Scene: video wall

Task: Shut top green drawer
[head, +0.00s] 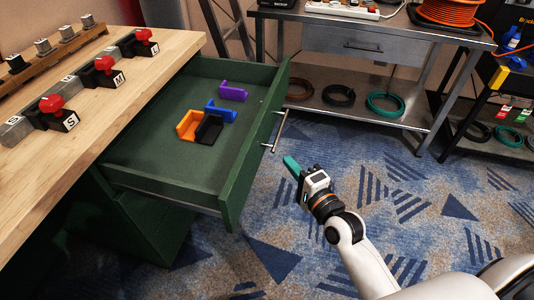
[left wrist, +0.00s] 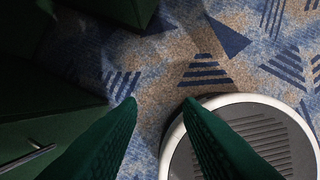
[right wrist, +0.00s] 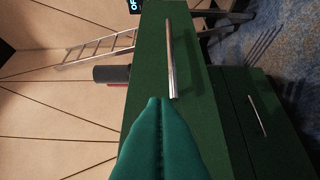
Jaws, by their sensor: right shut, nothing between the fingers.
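The top green drawer (head: 180,174) is pulled out from under the wooden workbench in the head view. Its front panel (head: 255,150) carries a metal bar handle (head: 281,127). The front panel (right wrist: 202,110) and handle (right wrist: 170,60) also show in the right wrist view. My right gripper (head: 290,162) is shut and empty, a little in front of the drawer front, right of the handle's near end. Its closed fingertips (right wrist: 158,100) point at the panel; I cannot tell whether they touch. My left gripper (left wrist: 160,102) is open and empty above the carpet, outside the head view.
The drawer holds orange (head: 188,125), blue (head: 221,111), black (head: 208,130) and purple (head: 233,92) brackets. Red-knobbed blocks (head: 58,112) stand on the workbench (head: 90,120). A metal table (head: 370,45) with cable coils stands at the back. A lower drawer handle (right wrist: 257,115) shows. Patterned carpet is clear.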

